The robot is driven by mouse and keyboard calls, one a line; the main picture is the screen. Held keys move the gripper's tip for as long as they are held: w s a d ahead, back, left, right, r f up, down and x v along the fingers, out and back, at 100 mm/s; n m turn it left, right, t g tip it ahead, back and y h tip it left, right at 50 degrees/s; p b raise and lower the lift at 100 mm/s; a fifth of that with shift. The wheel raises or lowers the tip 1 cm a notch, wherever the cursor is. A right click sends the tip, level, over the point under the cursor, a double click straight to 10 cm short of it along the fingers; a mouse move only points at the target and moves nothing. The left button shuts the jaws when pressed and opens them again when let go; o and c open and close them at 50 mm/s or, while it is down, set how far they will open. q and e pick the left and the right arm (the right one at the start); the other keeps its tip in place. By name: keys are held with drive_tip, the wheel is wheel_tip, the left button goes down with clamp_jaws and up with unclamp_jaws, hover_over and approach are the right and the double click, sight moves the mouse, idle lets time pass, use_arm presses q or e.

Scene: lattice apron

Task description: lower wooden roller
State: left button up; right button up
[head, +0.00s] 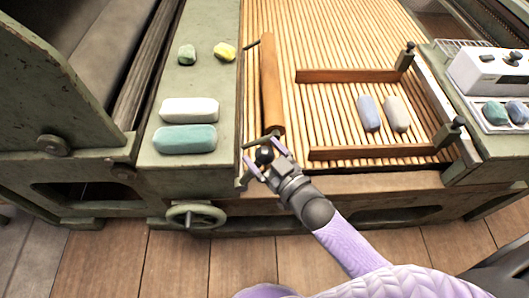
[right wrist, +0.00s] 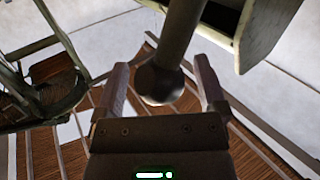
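The wooden roller (head: 270,85) is an orange-brown bar lying lengthwise along the left edge of the slatted bed, with metal ends. A dark ball knob (head: 265,156) sits by its near end. My right gripper (head: 262,153) is at the knob, one finger on each side. In the right wrist view, the round knob (right wrist: 158,86) on a dark rod (right wrist: 181,35) lies between the two fingers of my gripper (right wrist: 161,66). Gaps show on both sides, so the gripper looks open around the knob. My left gripper is not in view.
The green ledge (head: 172,95) at left holds a white block (head: 189,110), a teal block (head: 185,139) and two small lumps. Two wooden bars (head: 350,76) cross the bed, with blue and beige blocks (head: 369,113) between them. A handwheel (head: 196,215) sits below the ledge.

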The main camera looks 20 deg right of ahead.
drive_tip(key=c, duration=0.9)
clamp_jaws()
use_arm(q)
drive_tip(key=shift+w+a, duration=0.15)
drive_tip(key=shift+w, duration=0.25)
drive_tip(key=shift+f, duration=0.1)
use_arm(e)
drive_tip(key=shift+s+d+f+m+t+b, duration=0.2)
drive_tip(key=shift+d+f+m+t+b, duration=0.15)
drive_tip(key=shift+d+f+b, duration=0.3)
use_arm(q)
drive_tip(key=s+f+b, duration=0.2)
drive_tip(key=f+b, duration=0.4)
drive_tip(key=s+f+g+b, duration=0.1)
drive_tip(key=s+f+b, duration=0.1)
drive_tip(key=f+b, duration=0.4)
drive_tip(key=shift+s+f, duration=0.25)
use_arm(e)
drive_tip(key=s+d+f+m+t+h, duration=0.2)
drive_tip(key=d+f+m+t, duration=0.3)
drive_tip(key=f+m, duration=0.3)
drive_tip(key=shift+d+f+m+h, duration=0.3)
drive_tip(key=shift+d+m, duration=0.5)
drive_tip(key=shift+m, duration=0.45)
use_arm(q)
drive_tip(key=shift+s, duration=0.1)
